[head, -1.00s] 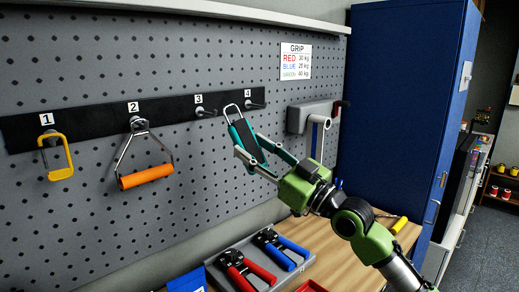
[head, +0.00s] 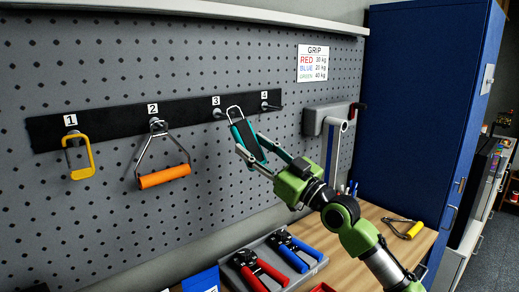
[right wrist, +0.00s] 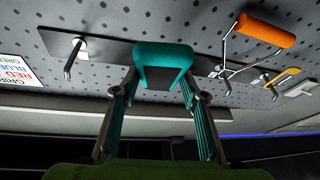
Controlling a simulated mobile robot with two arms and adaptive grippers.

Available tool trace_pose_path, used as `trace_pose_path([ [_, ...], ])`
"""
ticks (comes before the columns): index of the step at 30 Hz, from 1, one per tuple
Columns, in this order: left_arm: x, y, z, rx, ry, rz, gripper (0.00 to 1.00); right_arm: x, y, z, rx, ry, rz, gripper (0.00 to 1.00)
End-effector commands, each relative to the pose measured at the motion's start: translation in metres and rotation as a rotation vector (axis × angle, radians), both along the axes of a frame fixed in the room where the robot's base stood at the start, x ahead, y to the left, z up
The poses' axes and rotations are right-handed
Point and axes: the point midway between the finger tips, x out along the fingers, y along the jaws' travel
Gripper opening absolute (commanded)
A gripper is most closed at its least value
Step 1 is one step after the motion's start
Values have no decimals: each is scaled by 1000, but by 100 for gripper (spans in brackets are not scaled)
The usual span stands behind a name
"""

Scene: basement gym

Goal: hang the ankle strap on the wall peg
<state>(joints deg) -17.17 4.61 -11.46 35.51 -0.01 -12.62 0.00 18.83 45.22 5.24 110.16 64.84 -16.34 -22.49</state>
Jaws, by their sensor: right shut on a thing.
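The ankle strap (head: 249,143) is a teal and black band with a metal loop at its top. My right gripper (head: 251,148) is shut on it and holds it tilted in front of the pegboard. In the head view the loop shows just right of peg 3 (head: 217,113) and left of peg 4 (head: 268,106). I cannot tell whether the loop touches a peg. In the right wrist view the strap (right wrist: 165,60) sits between the fingers (right wrist: 160,85); its loop is hidden there. My left gripper is not in view.
A yellow-framed grip (head: 79,158) hangs under label 1 and an orange handle (head: 164,177) under label 2. A grey bracket (head: 325,118) juts out right of peg 4. Below, a workbench (head: 372,240) carries red and blue hand grippers (head: 290,257) in a tray.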

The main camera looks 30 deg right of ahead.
Motion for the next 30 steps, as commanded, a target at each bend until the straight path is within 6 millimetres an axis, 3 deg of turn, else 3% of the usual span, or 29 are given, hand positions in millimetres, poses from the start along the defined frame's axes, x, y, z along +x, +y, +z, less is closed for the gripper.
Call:
trace_pose_path([
  [11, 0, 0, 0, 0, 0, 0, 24, 23, 3, 0, 2, -3, 0, 16],
  [18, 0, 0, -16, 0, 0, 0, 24, 32, 4, -12, 2, -3, 0, 16],
  [30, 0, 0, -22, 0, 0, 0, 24, 35, 5, -15, 0, -2, 0, 16],
])
